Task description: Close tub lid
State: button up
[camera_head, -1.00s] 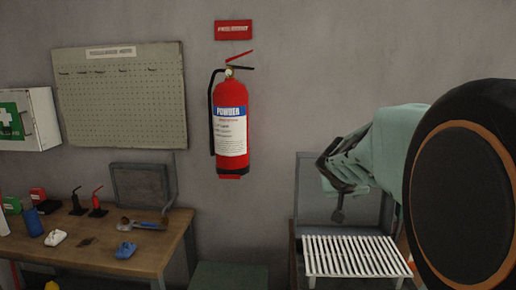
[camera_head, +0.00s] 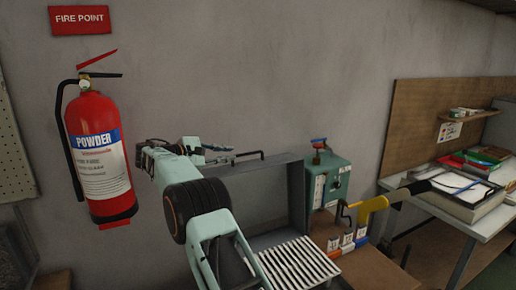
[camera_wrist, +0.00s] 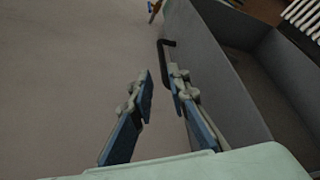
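The grey tub lid (camera_head: 262,196) stands raised, upright against the wall behind a white slatted rack (camera_head: 300,264). It also shows in the wrist view as a grey panel (camera_wrist: 212,72). A dark bent handle (camera_head: 250,155) sticks out at the lid's top edge, and in the wrist view it (camera_wrist: 164,44) lies just beyond the fingertips. My gripper (camera_head: 216,152) is at the lid's upper left edge. In the wrist view my gripper (camera_wrist: 158,75) is open, its fingers apart with nothing between them. The right finger is close to the handle; I cannot tell whether they touch.
A red fire extinguisher (camera_head: 98,155) hangs on the wall to the left. A green box (camera_head: 328,180) and a yellow-handled tool (camera_head: 371,207) are on the bench right of the lid. A table with papers (camera_head: 460,190) stands further right.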

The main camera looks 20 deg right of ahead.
aim_at(248, 154)
jog(key=shift+w+d+f, duration=0.1)
jog(key=shift+d+f, duration=0.15)
jog(key=shift+d, duration=0.35)
jog(key=p+x, duration=0.2)
jog(key=x, duration=0.8)
jog(key=shift+d, duration=0.1)
grip_shut()
